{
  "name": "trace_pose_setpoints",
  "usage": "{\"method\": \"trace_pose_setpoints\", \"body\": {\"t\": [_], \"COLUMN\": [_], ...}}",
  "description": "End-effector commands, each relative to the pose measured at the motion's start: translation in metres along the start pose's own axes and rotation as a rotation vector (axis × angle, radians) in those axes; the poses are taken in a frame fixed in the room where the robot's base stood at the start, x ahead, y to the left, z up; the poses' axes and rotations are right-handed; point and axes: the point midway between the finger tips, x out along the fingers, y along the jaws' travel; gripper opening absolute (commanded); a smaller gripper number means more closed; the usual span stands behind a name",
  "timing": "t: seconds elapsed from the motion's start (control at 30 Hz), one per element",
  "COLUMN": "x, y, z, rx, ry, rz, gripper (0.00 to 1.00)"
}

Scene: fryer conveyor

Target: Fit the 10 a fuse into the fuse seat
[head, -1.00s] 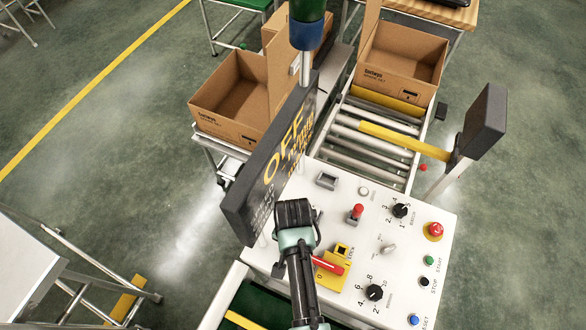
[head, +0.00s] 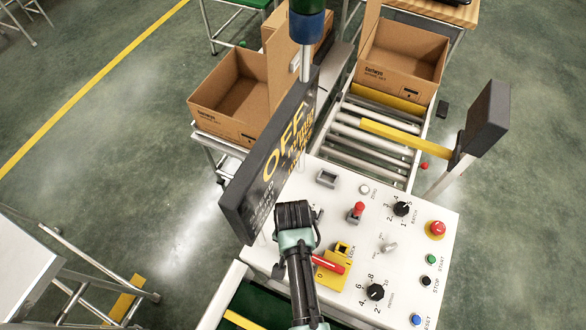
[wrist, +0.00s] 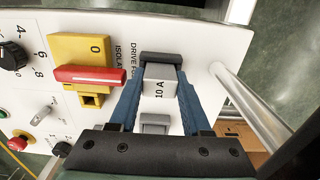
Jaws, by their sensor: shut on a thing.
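The 10 A fuse (wrist: 159,88) shows its pale, labelled face in the wrist view. It sits between the two blue fingers of my gripper (wrist: 160,98), which is shut on it over the white control panel (wrist: 210,50). A dark grey block (wrist: 160,58) shows at the fuse's far end and a lighter grey block (wrist: 155,122) at its near side. I cannot tell which of these belongs to the fuse seat, or whether the fuse is in it. A partly covered "DRIVE FU…" label is printed beside it. In the head view, my gripper (head: 295,215) hides the fuse.
A yellow isolator with a red handle (wrist: 90,75) is close beside my gripper. A black OFF sign (head: 268,165) stands close to my wrist. The panel also carries knobs, buttons and a red emergency stop (head: 436,229). Rollers and cardboard boxes (head: 405,72) lie beyond.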

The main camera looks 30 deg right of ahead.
Motion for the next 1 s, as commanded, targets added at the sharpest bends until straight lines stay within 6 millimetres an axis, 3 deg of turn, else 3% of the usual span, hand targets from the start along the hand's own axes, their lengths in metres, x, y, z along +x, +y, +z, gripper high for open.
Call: {"method": "trace_pose_setpoints", "body": {"t": [0.27,0.3,0.47,0.77,1.0], "x": [0.001,0.001,0.001,-0.001,-0.015], "y": [0.0,0.0,0.0,0.0,0.0], "z": [0.0,0.0,0.0,0.0,0.0], "rx": [0.0,0.0,0.0,0.0,0.0], "ry": [0.0,0.0,0.0,0.0,0.0], "rz": [0.0,0.0,0.0,0.0,0.001], "gripper": [0.0,0.55,0.83,0.83,0.83]}}
